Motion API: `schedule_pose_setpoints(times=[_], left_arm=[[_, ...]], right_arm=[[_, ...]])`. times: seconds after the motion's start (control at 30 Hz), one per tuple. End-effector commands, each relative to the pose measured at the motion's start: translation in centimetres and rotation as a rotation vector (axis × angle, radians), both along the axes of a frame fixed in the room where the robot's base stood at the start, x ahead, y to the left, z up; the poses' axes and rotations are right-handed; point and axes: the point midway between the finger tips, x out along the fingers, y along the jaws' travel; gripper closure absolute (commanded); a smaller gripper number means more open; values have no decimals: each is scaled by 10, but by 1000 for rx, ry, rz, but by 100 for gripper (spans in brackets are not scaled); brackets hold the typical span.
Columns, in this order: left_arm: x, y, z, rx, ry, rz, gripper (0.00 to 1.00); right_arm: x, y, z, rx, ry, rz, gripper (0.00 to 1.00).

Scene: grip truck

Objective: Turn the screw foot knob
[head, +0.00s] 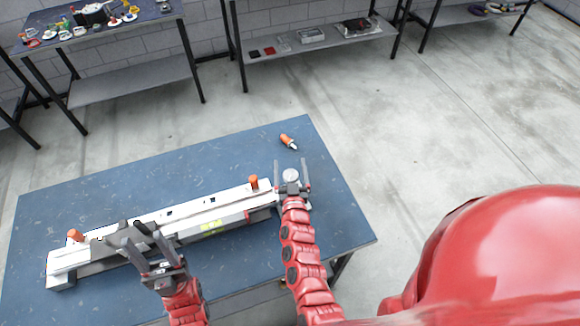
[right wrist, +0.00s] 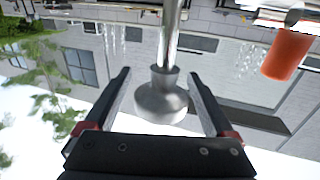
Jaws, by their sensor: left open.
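The screw foot knob is a round silver foot on a metal rod (right wrist: 160,95). In the head view its pale disc (head: 290,175) shows at the right end of the long white-and-grey device (head: 165,222). My right gripper (head: 291,168) is open with the foot between its fingers. In the right wrist view, the right gripper (right wrist: 160,78) has a visible gap on each side of the foot. My left gripper (head: 131,228) is open at the left part of the device. Whether it touches the device I cannot tell.
The device lies on a blue table (head: 200,165) with orange knobs (head: 253,182) near both ends. A loose orange-tipped part (head: 288,141) lies near the far right corner. An orange piece (right wrist: 287,53) shows in the right wrist view. Shelves stand behind, beyond open floor.

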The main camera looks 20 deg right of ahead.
Motion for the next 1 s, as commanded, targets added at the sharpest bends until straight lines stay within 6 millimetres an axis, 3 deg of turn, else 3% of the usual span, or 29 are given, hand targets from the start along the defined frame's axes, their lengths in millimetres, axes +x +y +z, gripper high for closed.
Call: schedule_pose_setpoints(times=[0.23, 0.37, 0.8, 1.0], left_arm=[[0, 0, 1, 0, 0, 0, 50], [0, 0, 3, 0, 0, 0, 50], [0, 0, 18, 0, 0, 0, 50], [0, 0, 23, 0, 0, 0, 50]], right_arm=[[-4, 1, 0, 0, 1, 1, 11], [-21, 5, 0, 1, 3, 1, 11], [-129, 31, 0, 0, 6, 3, 11], [-160, 38, 0, 0, 5, 2, 11]])
